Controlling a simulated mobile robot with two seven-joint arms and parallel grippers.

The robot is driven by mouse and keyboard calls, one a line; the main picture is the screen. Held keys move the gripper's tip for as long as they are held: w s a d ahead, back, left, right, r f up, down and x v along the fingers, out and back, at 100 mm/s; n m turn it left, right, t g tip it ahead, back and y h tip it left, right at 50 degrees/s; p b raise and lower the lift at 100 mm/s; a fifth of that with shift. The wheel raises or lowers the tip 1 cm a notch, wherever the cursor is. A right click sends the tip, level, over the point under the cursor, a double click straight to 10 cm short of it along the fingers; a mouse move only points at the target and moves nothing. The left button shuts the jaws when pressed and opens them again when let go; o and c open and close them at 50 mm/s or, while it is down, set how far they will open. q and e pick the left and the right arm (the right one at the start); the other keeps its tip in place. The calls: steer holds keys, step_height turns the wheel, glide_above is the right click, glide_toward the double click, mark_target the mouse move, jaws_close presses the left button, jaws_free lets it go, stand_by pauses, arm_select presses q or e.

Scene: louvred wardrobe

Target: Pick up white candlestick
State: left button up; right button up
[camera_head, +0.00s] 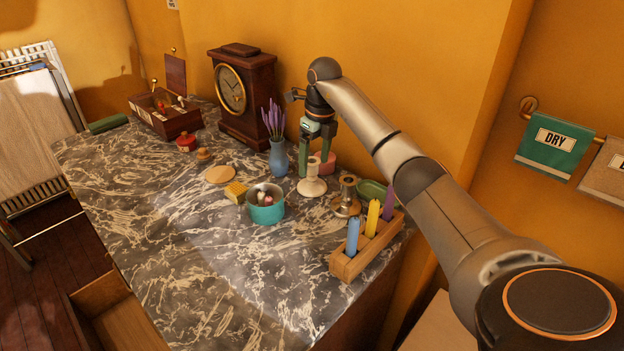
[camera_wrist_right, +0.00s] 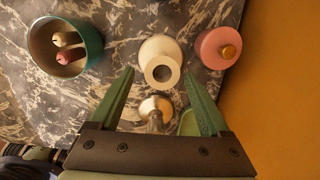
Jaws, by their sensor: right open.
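The white candlestick (camera_head: 312,178) stands upright on the marble top in the head view, with a wide base and a narrower socket. It also shows from above in the right wrist view (camera_wrist_right: 160,62), just beyond and between the fingertips. My right gripper (camera_head: 316,160) is open and points down just above and behind the candlestick. Its green fingers (camera_wrist_right: 160,78) are spread apart and nothing is between them that I can see held. My left gripper is not in view.
A brass candlestick (camera_head: 347,196) stands close to the right. A pink jar (camera_head: 327,163) is behind, a teal cup (camera_head: 266,207) in front left, and a blue vase (camera_head: 278,160) left. A wooden candle holder (camera_head: 352,264) sits near the front edge.

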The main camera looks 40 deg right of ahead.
mark_target(312, 171)
steer(key=f, duration=0.2)
steer(key=w+f, duration=0.1)
steer(key=f, duration=0.1)
steer(key=shift+f+p, duration=0.25)
steer(key=shift+p, duration=0.05)
jaws_close()
stand_by(0.3)
steer(key=shift+r, duration=0.1)
